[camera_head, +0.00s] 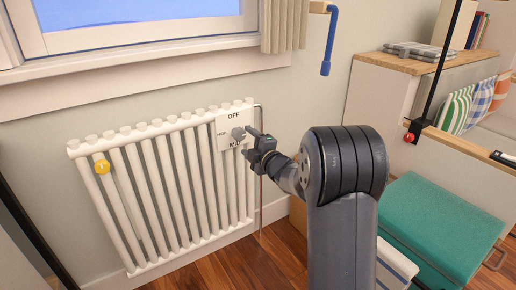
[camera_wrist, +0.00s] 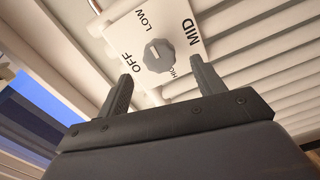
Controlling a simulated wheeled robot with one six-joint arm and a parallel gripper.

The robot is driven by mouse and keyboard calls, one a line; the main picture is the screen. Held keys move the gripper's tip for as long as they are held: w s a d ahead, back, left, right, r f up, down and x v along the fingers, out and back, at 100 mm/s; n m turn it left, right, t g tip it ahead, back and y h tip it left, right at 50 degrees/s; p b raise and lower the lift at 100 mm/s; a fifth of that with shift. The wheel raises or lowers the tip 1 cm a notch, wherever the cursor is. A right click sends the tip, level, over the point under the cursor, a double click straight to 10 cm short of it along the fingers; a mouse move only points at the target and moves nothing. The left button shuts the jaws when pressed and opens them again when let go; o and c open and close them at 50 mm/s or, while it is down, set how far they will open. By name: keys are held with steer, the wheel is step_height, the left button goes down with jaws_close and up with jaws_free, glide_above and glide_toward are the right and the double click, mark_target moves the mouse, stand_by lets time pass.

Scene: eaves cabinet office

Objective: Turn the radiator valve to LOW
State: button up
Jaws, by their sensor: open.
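The radiator valve is a grey many-sided knob (camera_wrist: 158,54) with a pale pointer mark, on a white label plate (camera_wrist: 186,22) lettered OFF, LOW, MID and HIGH. In the wrist view the pale mark sits on the upper left part of the knob; which word it marks I cannot tell for sure. In the head view the knob (camera_head: 238,133) is on the plate at the radiator's right end. My gripper (camera_head: 254,140) is just right of it there. In the wrist view my gripper (camera_wrist: 162,84) is open, its two fingers apart below the knob, with nothing between them.
A thin pipe (camera_head: 261,185) runs down right of the plate. A blue hooked handle (camera_head: 329,45) hangs above. A teal chest (camera_head: 440,225) and shelves are at right.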

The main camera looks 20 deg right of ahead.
mark_target(241, 136)
steer(key=p+v, duration=0.1)
steer(key=v, duration=0.5)
steer(key=b+x, duration=0.2)
steer(key=x, duration=0.8)
steer(key=shift+w+a+b, duration=0.1)
steer(key=shift+w+b, duration=0.2)
steer(key=shift+s, duration=0.1)
